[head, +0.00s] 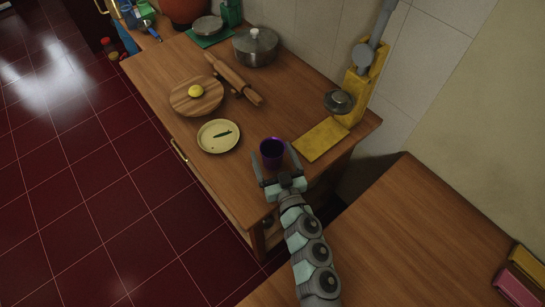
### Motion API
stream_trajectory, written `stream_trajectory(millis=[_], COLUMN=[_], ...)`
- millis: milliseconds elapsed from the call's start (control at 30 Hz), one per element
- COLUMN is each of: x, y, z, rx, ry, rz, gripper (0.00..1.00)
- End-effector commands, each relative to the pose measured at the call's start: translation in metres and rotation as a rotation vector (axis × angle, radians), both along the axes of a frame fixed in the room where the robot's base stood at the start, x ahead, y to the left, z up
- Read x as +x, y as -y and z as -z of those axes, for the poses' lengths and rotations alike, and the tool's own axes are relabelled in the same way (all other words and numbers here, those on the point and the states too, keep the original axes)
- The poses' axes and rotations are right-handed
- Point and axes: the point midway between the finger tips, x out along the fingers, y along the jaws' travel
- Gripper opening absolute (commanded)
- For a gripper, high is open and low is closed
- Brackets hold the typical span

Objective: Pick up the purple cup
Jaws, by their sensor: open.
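The purple cup (271,151) stands upright on the wooden counter (184,65), near its front right corner. My gripper (273,163) is at the cup's near side, with its two fingers spread apart. One finger reaches along the cup's left side and the other along its right side. I cannot tell whether either finger touches the cup. The lower part of the cup is partly hidden by the gripper.
A cream plate (219,145) with a small green item lies left of the cup. A rolling pin (234,80) and lidded pot (256,48) are farther back. A yellow stand (322,138) is close on the right.

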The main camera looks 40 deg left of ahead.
Motion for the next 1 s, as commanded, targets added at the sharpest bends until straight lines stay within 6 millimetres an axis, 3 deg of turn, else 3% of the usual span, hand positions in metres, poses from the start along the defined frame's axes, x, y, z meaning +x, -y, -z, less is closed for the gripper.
stream_trajectory(millis=[300,1000], x=[0.0026,0.0024], y=[-0.0058,-0.0059], z=[0.0003,0.0], rx=[-0.001,0.0], ry=[0.0,0.0], rz=[0.0,-0.001], gripper=[0.86,0.28])
